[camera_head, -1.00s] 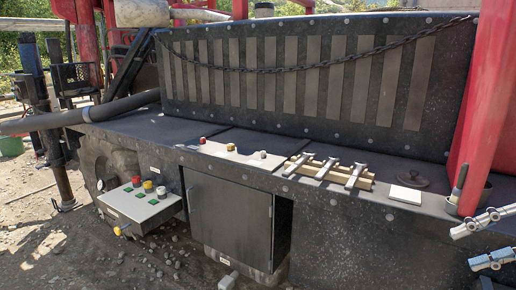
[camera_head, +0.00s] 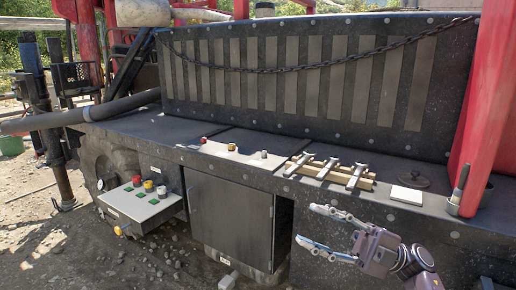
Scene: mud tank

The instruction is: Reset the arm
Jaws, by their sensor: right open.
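My right gripper (camera_head: 326,230) comes in from the lower right in the head view. Its two pale blue-grey fingers point left and are spread apart, with nothing between them. It is in front of the dark tank's front face, below the ledge and right of the cabinet door. My left gripper is not in view.
A control box (camera_head: 140,203) with several buttons juts out at the left. On the ledge are a wooden rack with metal levers (camera_head: 330,172), a white tile (camera_head: 406,195), a round black lid (camera_head: 414,180) and a cup (camera_head: 468,195).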

